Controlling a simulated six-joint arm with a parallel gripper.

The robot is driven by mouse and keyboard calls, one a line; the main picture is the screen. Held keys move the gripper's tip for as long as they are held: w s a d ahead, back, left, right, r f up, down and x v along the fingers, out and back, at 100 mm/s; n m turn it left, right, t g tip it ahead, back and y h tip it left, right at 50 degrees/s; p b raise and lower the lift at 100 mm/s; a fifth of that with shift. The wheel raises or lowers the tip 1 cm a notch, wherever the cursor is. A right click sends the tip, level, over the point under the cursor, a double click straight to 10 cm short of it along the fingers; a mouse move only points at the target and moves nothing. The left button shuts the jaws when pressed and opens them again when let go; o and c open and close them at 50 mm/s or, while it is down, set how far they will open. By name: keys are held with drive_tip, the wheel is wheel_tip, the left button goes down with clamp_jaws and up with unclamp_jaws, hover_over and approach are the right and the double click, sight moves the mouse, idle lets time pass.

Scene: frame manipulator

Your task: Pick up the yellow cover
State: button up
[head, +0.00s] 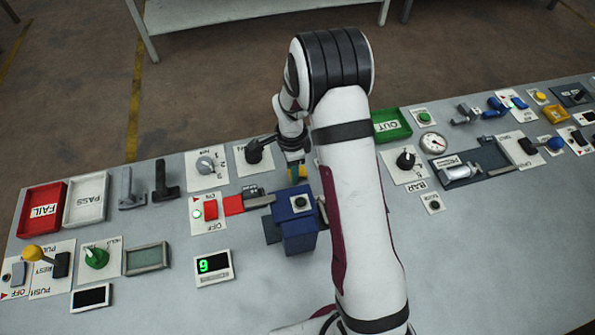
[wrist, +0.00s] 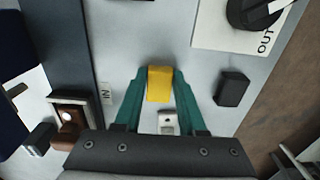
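The yellow cover (wrist: 159,85) is a small block between the teal fingers of my gripper (wrist: 160,80) in the wrist view. A fingertip lies against each side of it, with no visible gap. A small white piece with a dark round spot (wrist: 168,121) shows just behind the cover, between the fingers. In the head view my gripper (head: 297,168) is low over the bench behind the blue box, with a bit of yellow showing at it. My arm hides part of that area. I cannot tell whether the cover is off the surface.
In the wrist view a black block (wrist: 231,89) stands right of the fingers, and an OUT panel with a black knob (wrist: 255,14) is at upper right. In the head view a blue box (head: 298,222) stands in front of my gripper.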

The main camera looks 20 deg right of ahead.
clamp_jaws()
